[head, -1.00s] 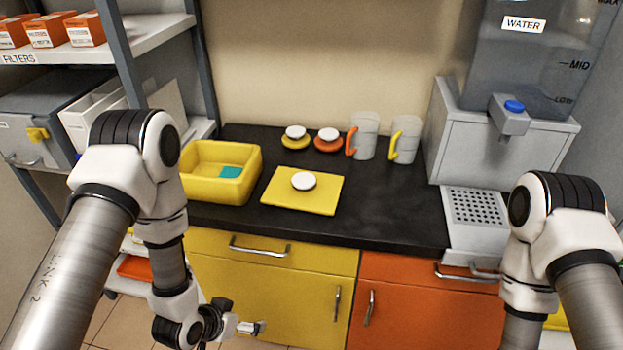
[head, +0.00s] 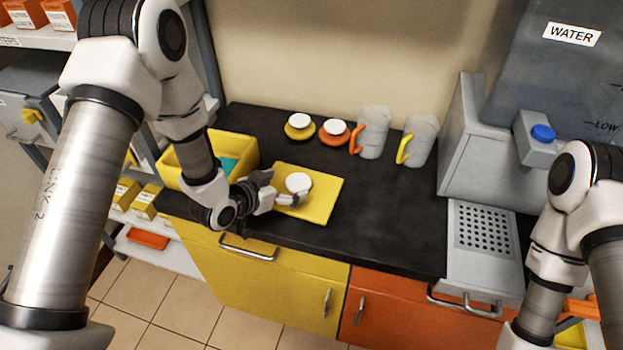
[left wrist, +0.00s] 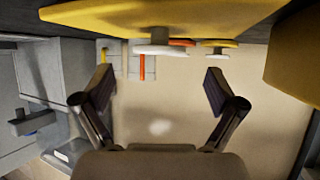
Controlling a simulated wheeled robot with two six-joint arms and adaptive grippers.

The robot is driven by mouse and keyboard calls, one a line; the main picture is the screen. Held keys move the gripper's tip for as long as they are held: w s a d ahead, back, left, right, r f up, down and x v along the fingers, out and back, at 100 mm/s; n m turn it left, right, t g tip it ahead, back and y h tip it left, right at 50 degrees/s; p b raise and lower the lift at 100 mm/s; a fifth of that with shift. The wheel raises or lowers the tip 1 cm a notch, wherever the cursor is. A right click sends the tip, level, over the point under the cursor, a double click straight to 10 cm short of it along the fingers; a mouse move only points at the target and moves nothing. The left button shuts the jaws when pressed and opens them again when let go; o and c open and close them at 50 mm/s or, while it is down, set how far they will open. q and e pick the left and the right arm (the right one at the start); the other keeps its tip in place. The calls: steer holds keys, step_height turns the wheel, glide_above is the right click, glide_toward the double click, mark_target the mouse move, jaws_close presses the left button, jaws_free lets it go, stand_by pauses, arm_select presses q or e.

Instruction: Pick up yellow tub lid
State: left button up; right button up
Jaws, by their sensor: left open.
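The yellow tub lid (head: 322,207) is a flat yellow plate with a round white knob (head: 298,182), lying on the black counter beside the yellow tub (head: 243,150). In the left wrist view, upside down, the lid (left wrist: 150,15) and its knob (left wrist: 160,51) are at the top. My left gripper (head: 282,190) is open and comes in from the left, just above the lid's left part. Its fingers point at the knob and hold nothing; in the wrist view the knob lies beyond the fingertips (left wrist: 156,88). My right gripper is out of view.
Small yellow (head: 300,131) and orange (head: 334,138) lids with white knobs stand at the back, near a mug with an orange handle (head: 374,132) and one with a yellow handle (head: 421,139). A grey water dispenser (head: 478,150) stands right. The counter right of the lid is clear.

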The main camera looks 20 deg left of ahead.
mark_target(298, 182)
arm_select(q)
steer(key=shift+p+x, duration=0.95)
steer(key=shift+x, duration=0.1)
steer(key=x, duration=0.3)
steer(key=shift+w+d+f, duration=0.2)
steer(key=shift+f, duration=0.2)
steer(key=shift+s, duration=0.1)
steer(key=shift+s+a+r, duration=0.1)
steer(key=shift+a+r, duration=0.05)
steer(key=shift+c, duration=1.3)
steer(key=shift+s, duration=0.1)
steer(key=c, duration=1.1)
steer(key=shift+o, duration=0.2)
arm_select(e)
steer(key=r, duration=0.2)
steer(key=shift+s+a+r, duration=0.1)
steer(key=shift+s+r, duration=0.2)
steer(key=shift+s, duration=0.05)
